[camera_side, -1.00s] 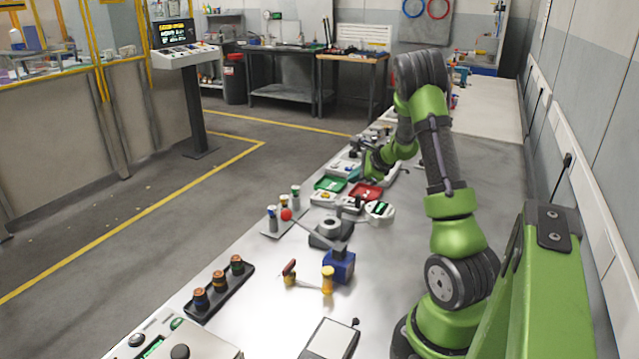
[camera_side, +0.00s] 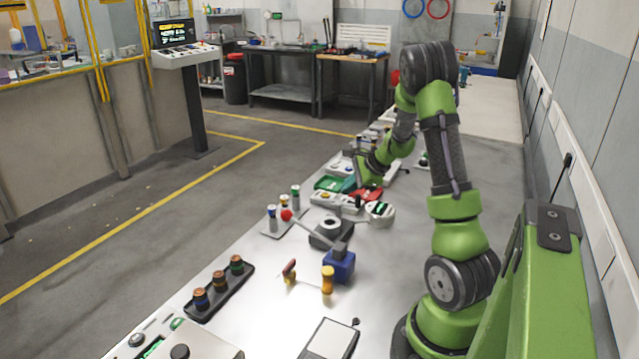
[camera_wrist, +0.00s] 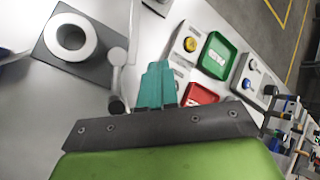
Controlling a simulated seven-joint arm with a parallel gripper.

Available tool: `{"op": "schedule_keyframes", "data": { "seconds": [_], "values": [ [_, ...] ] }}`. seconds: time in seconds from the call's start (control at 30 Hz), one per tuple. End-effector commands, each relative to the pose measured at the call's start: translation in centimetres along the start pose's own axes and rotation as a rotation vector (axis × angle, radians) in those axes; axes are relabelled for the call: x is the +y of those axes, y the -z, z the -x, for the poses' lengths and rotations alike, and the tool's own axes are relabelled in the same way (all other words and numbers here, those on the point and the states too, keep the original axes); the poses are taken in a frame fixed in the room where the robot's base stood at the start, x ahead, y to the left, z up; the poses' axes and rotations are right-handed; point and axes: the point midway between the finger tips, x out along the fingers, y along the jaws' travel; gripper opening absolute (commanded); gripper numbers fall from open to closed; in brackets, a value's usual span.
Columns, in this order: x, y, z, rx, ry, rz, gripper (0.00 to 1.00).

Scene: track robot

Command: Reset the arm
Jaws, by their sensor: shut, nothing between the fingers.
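My gripper shows in the wrist view as teal fingers (camera_wrist: 157,84) closed together, with nothing between them. In the side view my green arm bends over the far half of the bench, and its wrist end (camera_side: 368,170) hangs close to the red tray (camera_side: 366,194). The gripper tips are hard to make out in the side view.
A green tray (camera_wrist: 217,58) and a yellow-button box (camera_wrist: 188,44) lie near the fingers. A grey block with a white ring (camera_wrist: 70,38) sits at left. Nearer are a blue block with a red-ball lever (camera_side: 339,265) and a black rack of cylinders (camera_side: 219,292).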

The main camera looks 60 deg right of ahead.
Motion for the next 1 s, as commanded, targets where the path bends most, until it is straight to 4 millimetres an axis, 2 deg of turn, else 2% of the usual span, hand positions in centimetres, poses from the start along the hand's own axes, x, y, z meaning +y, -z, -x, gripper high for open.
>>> {"op": "schedule_keyframes", "data": {
  "seconds": [0.03, 0.2, 0.3, 0.4, 0.5, 0.6, 0.7, 0.9, 1.0],
  "values": [
    [1.0, -3.1, 0.8, -0.039, -0.038, 0.106, 0.0],
    [6.2, -12.6, 4.3, -0.155, -0.166, 0.54, 0.0],
    [10.0, -17.3, 7.1, -0.209, -0.214, 0.837, 0.0],
    [13.7, -20.6, 10.1, -0.244, -0.234, 1.133, 0.0],
    [17.0, -22.8, 13.0, -0.256, -0.223, 1.416, 0.0],
    [19.5, -24.1, 15.5, -0.251, -0.18, 1.655, 0.0],
    [21.2, -25.0, 17.4, -0.244, -0.119, 1.822, 0.0],
    [22.5, -26.8, 19.8, -0.267, -0.01, 1.937, 0.0],
    [22.6, -27.0, 19.9, -0.272, -0.003, 1.942, 0.0]
  ]
}}
